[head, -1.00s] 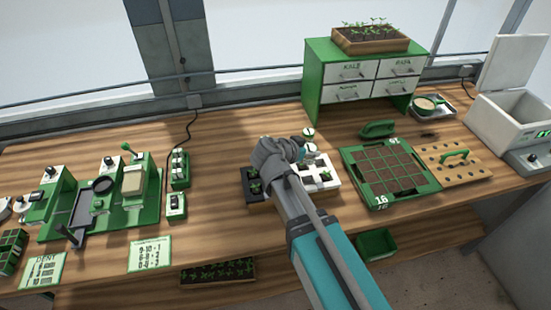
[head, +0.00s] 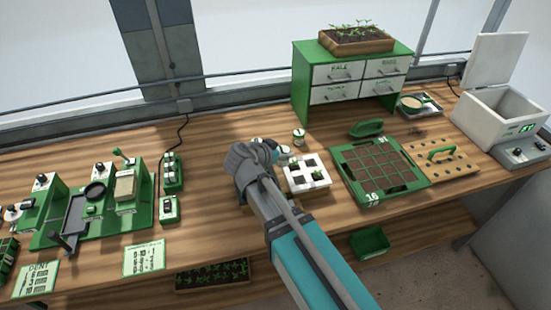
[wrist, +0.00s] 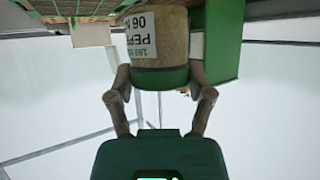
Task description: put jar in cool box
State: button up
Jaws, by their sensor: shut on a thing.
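The jar (wrist: 160,35) is tan with a green cap and a white label that begins "PEPP"; it fills the top middle of the wrist view. My gripper (wrist: 160,82) is shut on it, with one finger on each side near the green end. In the head view my gripper (head: 262,155) is over the middle of the bench, left of the white seedling tray, and its own body mostly hides the held jar. The cool box (head: 497,117) is white, at the far right of the bench, with its lid (head: 497,60) raised.
A small jar (head: 299,137) stands behind the white tray (head: 307,173). The green grid tray (head: 380,170) and the wooden dibber board (head: 438,160) lie between my gripper and the cool box. A green drawer cabinet (head: 302,85) stands at the back.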

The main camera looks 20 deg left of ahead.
jog(key=shift+n+y, duration=0.3)
jog(key=s+a, duration=0.3)
jog(key=s, duration=0.1)
jog(key=shift+s+a+r, duration=0.15)
jog(key=shift+s+a, duration=0.05)
jog(key=shift+a, duration=0.2)
jog(key=shift+w, duration=0.1)
jog(key=w+a+f+b, duration=0.5)
jog(key=w+f, duration=0.1)
jog(key=w+a+f+b, duration=0.3)
jog(key=w, duration=0.1)
jog(key=shift+a+b, duration=0.35)
jog(key=shift+w+a+f+b, duration=0.3)
jog(key=shift+w+f+b, duration=0.05)
jog(key=shift+f+b, duration=0.35)
jog(key=shift+s+f+b, duration=0.1)
jog(key=shift+f+b, duration=1.25)
